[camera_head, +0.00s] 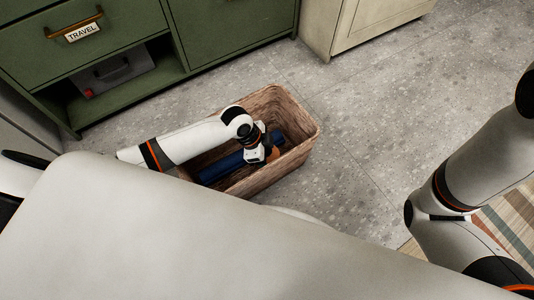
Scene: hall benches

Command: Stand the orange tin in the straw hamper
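The straw hamper (312,134), a brown woven rectangular basket, stands on the grey floor in the middle of the head view. My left arm reaches over its left side, and my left gripper (262,156) is down inside it. A small orange patch (273,154), which looks like part of the orange tin, shows right beside the gripper's tip. The rest of it is hidden by the gripper. I cannot tell whether the fingers hold it or are apart, or whether it stands upright. My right gripper is outside the view; only my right arm shows at right.
A dark blue long item (222,168) lies in the hamper beside the gripper. A green cabinet (225,25) with a TRAVEL label stands behind, with a grey box (110,74) on its open shelf. A cream cabinet (355,22) is at back right. Floor right of the hamper is clear.

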